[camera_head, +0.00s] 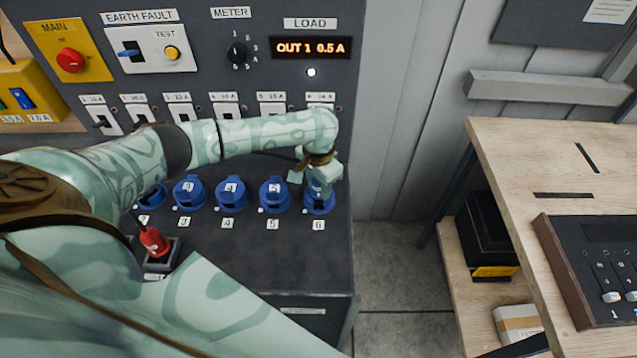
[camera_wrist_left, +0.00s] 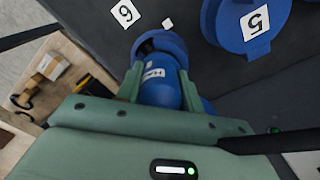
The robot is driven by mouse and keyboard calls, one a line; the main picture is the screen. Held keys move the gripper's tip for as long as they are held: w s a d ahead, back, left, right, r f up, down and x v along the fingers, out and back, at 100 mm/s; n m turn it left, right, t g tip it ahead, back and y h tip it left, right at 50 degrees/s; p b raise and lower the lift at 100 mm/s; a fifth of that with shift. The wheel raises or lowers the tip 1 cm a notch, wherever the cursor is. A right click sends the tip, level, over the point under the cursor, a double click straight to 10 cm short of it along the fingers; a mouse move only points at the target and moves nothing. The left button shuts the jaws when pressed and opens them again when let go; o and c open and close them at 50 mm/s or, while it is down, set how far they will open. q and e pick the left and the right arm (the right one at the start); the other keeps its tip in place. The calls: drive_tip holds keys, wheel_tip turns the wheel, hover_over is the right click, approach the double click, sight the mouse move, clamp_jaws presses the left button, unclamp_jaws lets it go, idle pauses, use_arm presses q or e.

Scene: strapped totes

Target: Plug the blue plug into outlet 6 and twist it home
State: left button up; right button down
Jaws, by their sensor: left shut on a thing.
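My left gripper (camera_head: 318,180) is over outlet 6 (camera_head: 319,208), at the right end of the row of blue outlets. In the left wrist view, the fingers of my left gripper (camera_wrist_left: 160,96) are closed around the blue plug (camera_wrist_left: 152,74), which has a white label. The plug's front end meets the blue collar of outlet 6 (camera_wrist_left: 166,41); how deep it sits, and its twist, I cannot tell. The plate marked 6 (camera_wrist_left: 125,13) lies beside the outlet. In the head view, the gripper mostly hides the plug. My right gripper is not in view.
Outlet 5 (camera_head: 274,195) with its blue lid stands close left of outlet 6. The display (camera_head: 311,47) reads OUT 1 0.5 A. A wooden bench (camera_head: 520,150) stands at right, past a floor gap.

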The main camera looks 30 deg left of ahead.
use_arm(q)
drive_tip(key=shift+r+m+p, duration=0.1)
drive_tip(key=shift+m+p, duration=0.55)
drive_tip(key=shift+m, duration=0.55)
drive_tip(key=shift+m+p, duration=0.7)
drive_tip(key=shift+m, duration=0.5)
drive_tip(key=shift+c, duration=0.9)
drive_tip(key=shift+a+m, duration=0.1)
drive_tip(key=shift+m, duration=0.3)
clamp_jaws()
